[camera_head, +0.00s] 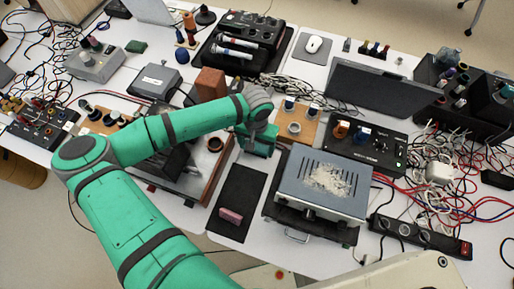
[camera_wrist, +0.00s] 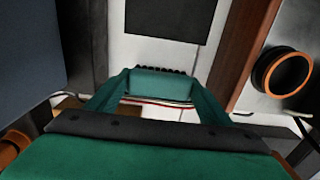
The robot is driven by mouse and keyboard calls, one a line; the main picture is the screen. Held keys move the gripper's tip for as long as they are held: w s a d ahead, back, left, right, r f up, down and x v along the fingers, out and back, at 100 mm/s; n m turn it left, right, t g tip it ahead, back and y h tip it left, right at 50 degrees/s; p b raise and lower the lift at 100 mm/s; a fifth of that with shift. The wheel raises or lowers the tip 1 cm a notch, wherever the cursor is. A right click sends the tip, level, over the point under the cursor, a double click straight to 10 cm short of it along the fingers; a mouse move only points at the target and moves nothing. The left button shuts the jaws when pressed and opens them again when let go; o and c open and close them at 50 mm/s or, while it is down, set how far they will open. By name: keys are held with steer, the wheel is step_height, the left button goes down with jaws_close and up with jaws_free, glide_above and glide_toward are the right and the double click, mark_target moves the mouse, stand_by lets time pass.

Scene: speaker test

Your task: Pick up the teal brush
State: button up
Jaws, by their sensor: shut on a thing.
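The teal brush (camera_wrist: 162,82) shows in the wrist view as a small teal block with a row of dark bristles along its far edge. My gripper (camera_wrist: 160,90) is shut on it, one finger at each end of the block. In the head view my gripper (camera_head: 258,148) hangs over the white table (camera_head: 266,176), between the wooden-edged board and the grey box. There I cannot tell the brush apart from the teal fingers. Whether the brush touches the table is not clear.
A dark mat (camera_head: 238,190) with a pink block (camera_head: 230,215) lies in front of my gripper. A grey box (camera_head: 322,185) stands to the right. A wooden-edged board (camera_head: 214,180) with a copper-rimmed black ring (camera_wrist: 283,73) is beside it. Cables crowd the right side.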

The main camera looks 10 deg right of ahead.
steer(key=s+a+r, duration=0.2)
steer(key=a+r, duration=0.4)
steer(key=s+a+r, duration=0.3)
steer(key=a+r, duration=0.2)
steer(key=a, duration=0.2)
steer(key=shift+s+r, duration=0.25)
steer(key=shift+r, duration=0.1)
